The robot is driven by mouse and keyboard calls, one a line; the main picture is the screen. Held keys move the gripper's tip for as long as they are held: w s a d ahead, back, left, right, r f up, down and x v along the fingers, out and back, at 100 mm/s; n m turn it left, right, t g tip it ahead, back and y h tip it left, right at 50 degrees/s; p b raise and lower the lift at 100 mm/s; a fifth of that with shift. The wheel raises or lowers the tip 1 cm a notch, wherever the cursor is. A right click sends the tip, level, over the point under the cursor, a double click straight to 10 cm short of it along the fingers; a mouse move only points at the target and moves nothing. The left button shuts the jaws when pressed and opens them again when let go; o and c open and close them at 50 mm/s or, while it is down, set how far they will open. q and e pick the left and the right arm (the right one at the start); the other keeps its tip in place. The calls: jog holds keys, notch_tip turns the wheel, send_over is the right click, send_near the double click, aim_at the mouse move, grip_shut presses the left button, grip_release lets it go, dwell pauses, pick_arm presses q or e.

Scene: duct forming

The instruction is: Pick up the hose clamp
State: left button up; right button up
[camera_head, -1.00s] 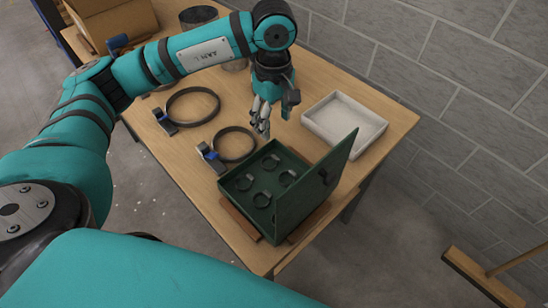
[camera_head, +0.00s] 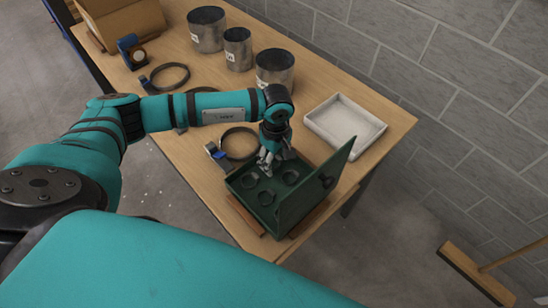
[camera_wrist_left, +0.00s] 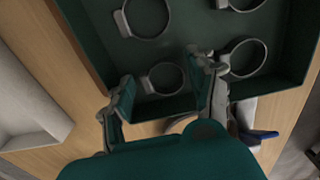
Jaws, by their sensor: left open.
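Several small dark ring-shaped hose clamps lie in an open green metal case (camera_head: 285,212), its lid standing up on the right. In the head view I see one clamp (camera_head: 266,197) at the front and one (camera_head: 290,176) toward the lid. My left gripper (camera_head: 267,166) is over the case's far corner, pointing down, its fingers open. In the left wrist view the case floor (camera_wrist_left: 190,25) shows a clamp (camera_wrist_left: 163,78) between the spread fingers; another clamp (camera_wrist_left: 243,57) lies beside the right finger. Whether the fingers touch a clamp I cannot tell. My right gripper is not in view.
A large ring clamp with a blue part (camera_head: 238,143) lies next to the case, another (camera_head: 170,76) further back. A white tray (camera_head: 318,127) stands to the right. Metal cylinders (camera_head: 206,30) and a cardboard box stand at the back. The upright lid (camera_head: 315,190) is close to the gripper.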

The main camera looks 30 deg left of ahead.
pick_arm(q)
jog(key=shift+f, duration=0.3)
jog(key=c, duration=0.7)
jog(key=shift+r, duration=0.1)
